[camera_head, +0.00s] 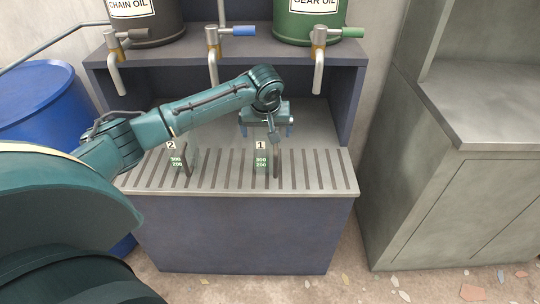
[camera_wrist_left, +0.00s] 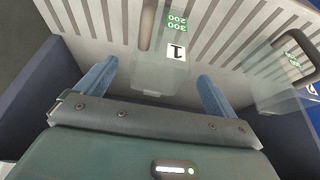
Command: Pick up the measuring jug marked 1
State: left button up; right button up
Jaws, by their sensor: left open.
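The clear measuring jug marked 1 (camera_head: 261,162) stands upright on the slatted drip grate, with green numbers and a dark handle at its right. It also shows in the left wrist view (camera_wrist_left: 160,72), with its label upside down. My left gripper (camera_head: 266,132) is open and empty, just behind and above jug 1 in the head view. In the left wrist view my two blue fingers (camera_wrist_left: 155,78) stand apart, one on each side of the jug's near end. My right gripper is not in view.
A similar jug marked 2 (camera_head: 177,161) stands on the grate (camera_head: 325,172) to the left. Taps, one with a blue handle (camera_head: 243,30) and one green (camera_head: 352,32), hang above. A blue barrel (camera_head: 40,105) is at left, a grey cabinet (camera_head: 440,190) at right.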

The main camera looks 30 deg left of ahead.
aim_at(267, 142)
pick_arm(q)
jog(key=b+x, duration=0.1)
jog(key=x, duration=0.5)
jog(key=shift+f, duration=0.4)
jog(key=c, duration=1.1)
jog(key=shift+c, duration=0.2)
